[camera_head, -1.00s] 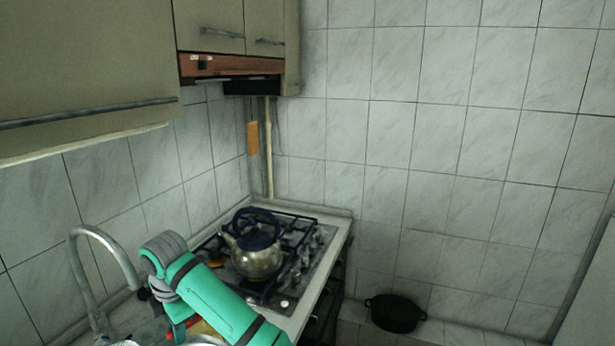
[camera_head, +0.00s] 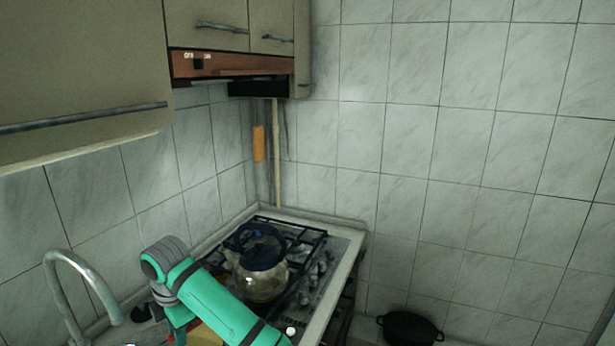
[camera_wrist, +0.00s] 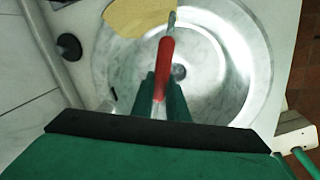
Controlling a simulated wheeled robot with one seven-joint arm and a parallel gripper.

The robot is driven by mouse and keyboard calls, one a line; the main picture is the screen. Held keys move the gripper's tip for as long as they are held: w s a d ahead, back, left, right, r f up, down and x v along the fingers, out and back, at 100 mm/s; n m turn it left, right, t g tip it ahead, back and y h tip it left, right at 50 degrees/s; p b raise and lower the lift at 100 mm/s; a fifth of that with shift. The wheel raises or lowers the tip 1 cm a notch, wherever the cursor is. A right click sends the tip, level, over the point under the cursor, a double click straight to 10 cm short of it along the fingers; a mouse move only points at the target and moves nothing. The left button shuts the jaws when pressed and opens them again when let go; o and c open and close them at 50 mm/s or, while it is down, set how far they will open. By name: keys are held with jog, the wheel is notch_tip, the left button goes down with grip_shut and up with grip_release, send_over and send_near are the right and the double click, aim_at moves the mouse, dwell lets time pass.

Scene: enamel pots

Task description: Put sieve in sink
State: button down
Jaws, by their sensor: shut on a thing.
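My gripper (camera_wrist: 162,88) is shut on the red handle of the sieve (camera_wrist: 165,62) in the wrist view. The handle has metal at both ends and points up the picture over the sink. A tan rounded shape at the top edge lies beside its far end; I cannot tell surely whether it is the sieve's bowl. The round metal sink (camera_wrist: 235,55), with a dark drain near its middle, lies beneath the gripper. I cannot tell the height between them. In the head view my green arm covers most of this area; only a bit of red and yellow shows below it.
A curved metal faucet (camera_head: 80,285) stands at the left in the head view. A kettle (camera_head: 262,275) sits on the gas stove (camera_head: 315,255) beyond my arm. A black pot (camera_head: 408,328) is low at the right. Cabinets (camera_head: 80,60) hang above the counter.

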jog(key=shift+w+d+f, duration=0.1)
jog(key=shift+f, duration=1.1)
jog(key=shift+w+f, duration=0.1)
jog(key=shift+f, duration=1.1)
jog(key=c, duration=1.7)
grip_release()
jog(key=shift+o, duration=0.2)
notch_tip(320, 180, up, 11)
jog(key=s+d, duration=0.1)
jog(key=shift+s+d+f, duration=0.2)
jog(key=shift+d, duration=0.15)
